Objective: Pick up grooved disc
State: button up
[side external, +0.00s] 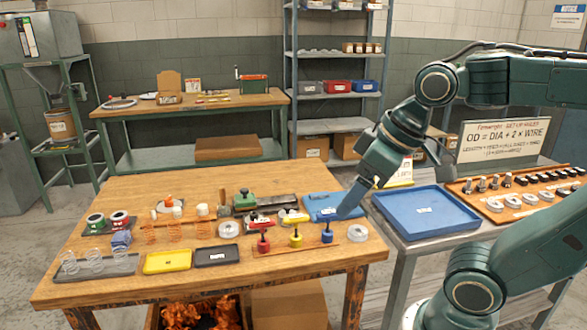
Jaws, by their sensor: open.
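Two pale grey round discs lie flat on the wooden table, one disc (229,230) left of the red-handled tool and the other disc (357,234) near the right edge. Several similar pale discs (514,202) lie in the orange tray at the right. Grooves are too small to make out, so I cannot tell which is the grooved disc. My gripper (348,212) points down and left over the table's right end, just above and left of the right disc in the picture. It is open, and no object shows in it. Its fingertips are small and partly unclear.
Red (263,239), yellow (296,236) and blue (327,233) handled tools stand in a row left of my gripper. A blue tray (424,211) stands right. The table's back left is clear.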

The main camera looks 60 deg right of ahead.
jog(key=w+d+r+n+g+y, duration=0.1)
jog(key=w+n, duration=0.2)
jog(key=w, duration=0.8)
jog(key=w+d+r+n+g+y, duration=0.1)
jog(key=w+d+n, duration=0.15)
jog(key=w, duration=0.95)
jog(key=w+d+f+n+g+y, duration=0.1)
jog(key=w+d+f+n+y, duration=0.1)
jog(key=w+d+f+n, duration=0.5)
jog(key=w+d+f, duration=0.3)
jog(key=w+f, duration=0.4)
jog(key=f, duration=0.2)
jog(key=shift+g, duration=0.3)
jog(key=shift+a, duration=0.1)
send_over(230, 223)
jog(key=s, duration=0.2)
jog(key=shift+w+d+f, duration=0.1)
jog(key=shift+d+f, duration=0.1)
jog(key=shift+f, duration=1.8)
jog(key=shift+d+f, duration=0.2)
jog(key=shift+f, duration=1.75)
jog(key=shift+x, duration=2.6)
